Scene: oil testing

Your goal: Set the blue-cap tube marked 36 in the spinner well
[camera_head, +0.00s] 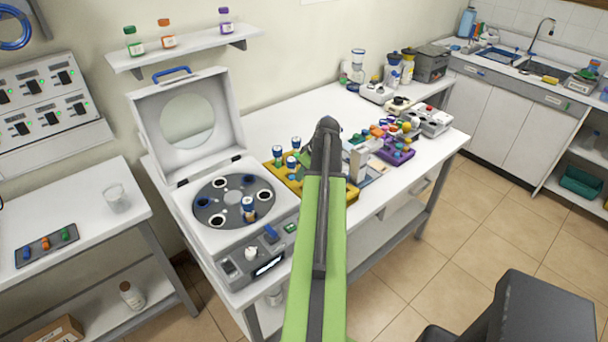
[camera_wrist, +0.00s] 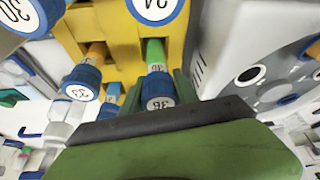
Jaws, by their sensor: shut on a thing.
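The blue-cap tube marked 36 (camera_wrist: 158,88) is in the middle of the wrist view, with a green section behind its cap. My gripper (camera_wrist: 157,92) is shut on it, close against the yellow rack (camera_wrist: 100,38); I cannot tell whether the tube is clear of its slot. In the head view my arm hides most of the gripper and the tube at the rack (camera_head: 285,183). The spinner (camera_head: 212,215) stands left of the rack, lid (camera_head: 188,112) up. Its round rotor (camera_head: 232,190) has several wells, and one holds a blue-cap tube (camera_head: 248,208).
Other blue-cap tubes sit at the rack, marked 33 (camera_wrist: 80,82) and 34 (camera_wrist: 157,6). A purple rack (camera_head: 396,152) and small devices crowd the bench to the right. The raised lid stands behind the rotor.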

